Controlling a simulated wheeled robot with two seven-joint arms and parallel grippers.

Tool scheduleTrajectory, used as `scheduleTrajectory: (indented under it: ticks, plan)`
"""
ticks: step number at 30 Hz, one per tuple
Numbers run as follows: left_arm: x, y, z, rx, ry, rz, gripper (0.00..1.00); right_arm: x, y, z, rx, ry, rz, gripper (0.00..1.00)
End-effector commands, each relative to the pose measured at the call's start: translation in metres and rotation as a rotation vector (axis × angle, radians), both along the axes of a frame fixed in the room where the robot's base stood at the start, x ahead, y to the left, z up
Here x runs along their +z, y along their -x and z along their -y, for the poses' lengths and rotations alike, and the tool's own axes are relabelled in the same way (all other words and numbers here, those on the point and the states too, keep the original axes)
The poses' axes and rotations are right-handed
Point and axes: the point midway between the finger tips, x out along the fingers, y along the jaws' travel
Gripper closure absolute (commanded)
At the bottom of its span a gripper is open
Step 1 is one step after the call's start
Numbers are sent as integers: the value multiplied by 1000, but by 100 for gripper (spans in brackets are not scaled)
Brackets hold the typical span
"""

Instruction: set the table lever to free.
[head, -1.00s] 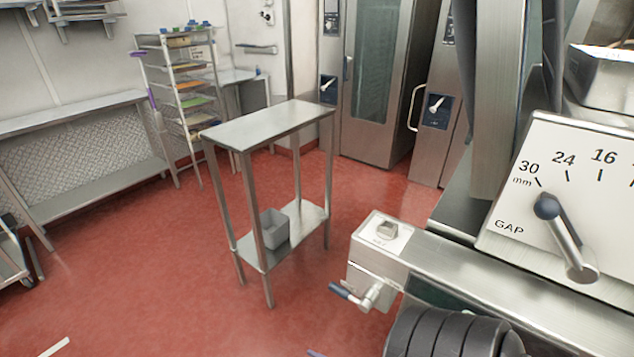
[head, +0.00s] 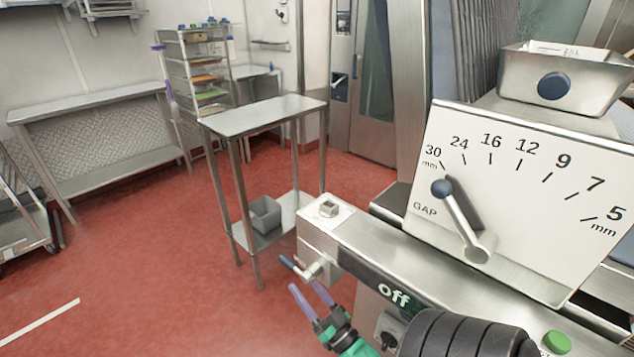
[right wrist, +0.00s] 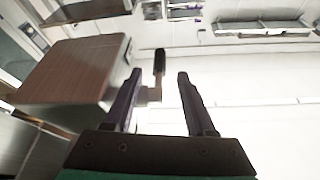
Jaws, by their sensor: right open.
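A small lever (head: 305,268) with a dark blue handle sticks out from the end of the steel block (head: 328,225) on the machine. Its handle points up and left. My right gripper (head: 308,290) is open, just below and in front of this lever, with its two fingers pointing up toward it. In the right wrist view the lever (right wrist: 159,66) stands upright between the open fingertips (right wrist: 157,78) as seen, and the steel block (right wrist: 75,70) is at the left. Whether a finger touches the lever I cannot tell. My left gripper is not in view.
A white GAP dial plate (head: 520,190) with its own blue-knobbed lever (head: 460,218) stands on the machine at the right. A steel side table (head: 265,115) stands behind. The red floor at the left is mostly clear.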

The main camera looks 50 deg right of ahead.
Motion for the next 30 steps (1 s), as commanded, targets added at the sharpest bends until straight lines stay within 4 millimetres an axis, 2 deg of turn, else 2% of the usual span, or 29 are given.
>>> scheduleTrajectory:
  ticks: [8,17,30]
  plan:
    - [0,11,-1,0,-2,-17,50,13,-31,3,0,1,2,44]
    - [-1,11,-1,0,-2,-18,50,26,-65,7,1,0,2,44]
    - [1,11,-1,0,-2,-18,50,28,-70,7,0,0,-1,44]
